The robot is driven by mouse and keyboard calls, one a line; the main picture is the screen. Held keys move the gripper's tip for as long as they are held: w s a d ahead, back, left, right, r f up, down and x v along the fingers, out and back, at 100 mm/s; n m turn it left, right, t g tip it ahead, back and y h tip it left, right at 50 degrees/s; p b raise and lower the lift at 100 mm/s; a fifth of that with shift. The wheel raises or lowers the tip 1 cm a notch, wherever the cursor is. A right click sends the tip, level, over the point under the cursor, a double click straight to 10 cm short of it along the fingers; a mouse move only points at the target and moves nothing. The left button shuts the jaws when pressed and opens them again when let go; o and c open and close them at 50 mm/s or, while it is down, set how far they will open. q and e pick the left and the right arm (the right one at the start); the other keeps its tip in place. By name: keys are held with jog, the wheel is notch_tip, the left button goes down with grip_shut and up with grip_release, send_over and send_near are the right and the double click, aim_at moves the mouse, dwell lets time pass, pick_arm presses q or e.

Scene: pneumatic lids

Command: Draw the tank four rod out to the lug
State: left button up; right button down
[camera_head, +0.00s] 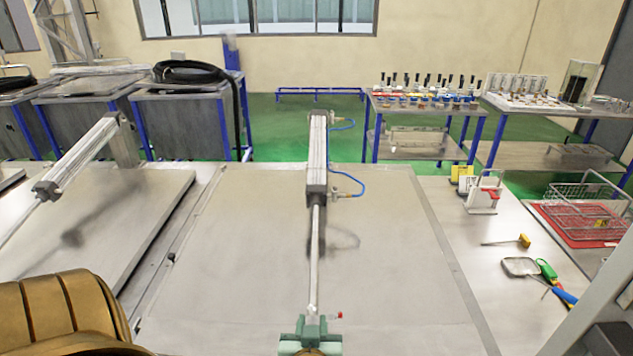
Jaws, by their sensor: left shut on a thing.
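A grey pneumatic cylinder (317,155) lies along the middle of the wide grey tank lid (240,240), with blue air hoses at its right side. Its thin steel rod (314,260) is drawn out toward me, down to a green lug (310,331) at the bottom edge. Whether the rod's end sits in the lug is hard to tell. My left arm comes in gold at the lower left. My left gripper (313,351) shows only as a sliver at the bottom edge, shut at the rod's near end; the grip itself is hidden. My right gripper is out of view.
A small red-tipped part (336,315) lies right of the lug. Another cylinder (80,160) stands over the left lid. A yellow-headed tool (523,241), a wire basket (588,210) and other tools lie at right. The lid's surface is mostly clear.

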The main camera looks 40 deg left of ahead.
pick_arm(q)
jog(key=shift+s+d+f, duration=0.25)
jog(key=shift+s+d, duration=0.2)
jog(key=shift+s, duration=0.05)
jog(key=o, duration=1.1)
jog(key=shift+r, duration=0.1)
jog(key=shift+v, duration=3)
jog(key=shift+w+a+r, duration=0.1)
jog(key=shift+r, duration=0.05)
